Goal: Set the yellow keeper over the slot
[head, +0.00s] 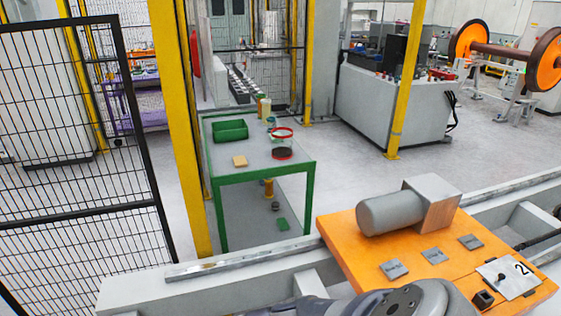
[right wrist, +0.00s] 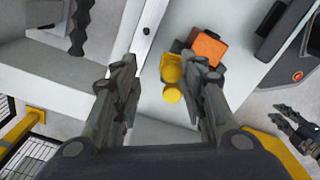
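In the right wrist view, a yellow part (right wrist: 171,68) that looks like the keeper, with a rounded lower end, lies on a pale surface beside an orange block (right wrist: 207,48). My right gripper (right wrist: 162,64) is open, its two fingers apart. The yellow part shows beyond the gap, nearer the right-hand finger; I see no grip on it. What looks like my left gripper (right wrist: 284,117) shows at the right edge of that view, fingers apart and empty. Neither gripper's fingers show in the head view. I cannot make out the slot in either view.
In the head view, an orange board (head: 345,247) carries a grey cylinder and block (head: 405,210), small grey plates and a plate marked 2 (head: 508,277). Mesh fencing is at left.

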